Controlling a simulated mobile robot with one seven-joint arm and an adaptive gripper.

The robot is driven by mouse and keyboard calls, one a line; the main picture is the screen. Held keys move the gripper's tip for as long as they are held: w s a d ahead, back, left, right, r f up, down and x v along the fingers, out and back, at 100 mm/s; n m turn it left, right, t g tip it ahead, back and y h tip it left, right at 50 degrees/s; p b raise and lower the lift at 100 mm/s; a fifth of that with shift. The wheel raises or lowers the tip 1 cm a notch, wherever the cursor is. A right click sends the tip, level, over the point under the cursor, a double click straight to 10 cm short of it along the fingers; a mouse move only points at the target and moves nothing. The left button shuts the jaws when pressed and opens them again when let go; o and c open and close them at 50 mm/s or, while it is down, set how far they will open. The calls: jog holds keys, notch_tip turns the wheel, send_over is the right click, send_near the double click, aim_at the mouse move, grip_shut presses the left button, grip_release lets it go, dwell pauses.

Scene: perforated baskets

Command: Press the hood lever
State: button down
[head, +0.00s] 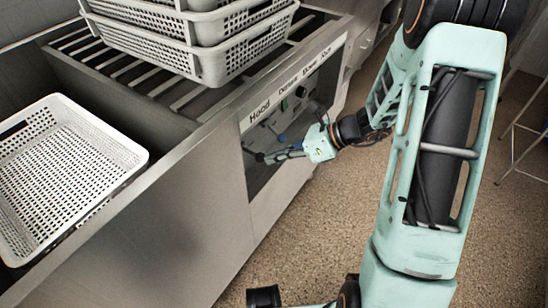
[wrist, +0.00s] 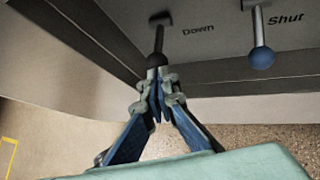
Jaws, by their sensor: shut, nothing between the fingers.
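The panel (head: 257,181) sits in the front of the metal counter. "Hood" is printed on the strip above its left end. A dark-knobbed lever (head: 259,157) is below that word; in the wrist view its black knob (wrist: 155,59) hangs on a short rod beside "Down". My gripper (head: 272,157) reaches the panel from the right. In the wrist view my gripper (wrist: 157,82) is shut and empty, its fingertips at the black knob; whether they touch it I cannot tell. A blue-knobbed lever (head: 281,138) is to the right; its knob (wrist: 262,58) is near "Shut".
More labels and controls line the panel to the right. Stacked white perforated baskets (head: 235,59) stand on the slatted rack (head: 128,68) above. Another white basket (head: 62,165) is at the left. Brown floor (head: 310,225) lies open in front of the counter. A stand's legs (head: 515,118) show at the right.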

jog(key=shift+f, duration=0.6)
jog(key=shift+r, duration=0.1)
jog(key=shift+r+p, duration=0.7)
jog(key=shift+p, duration=0.1)
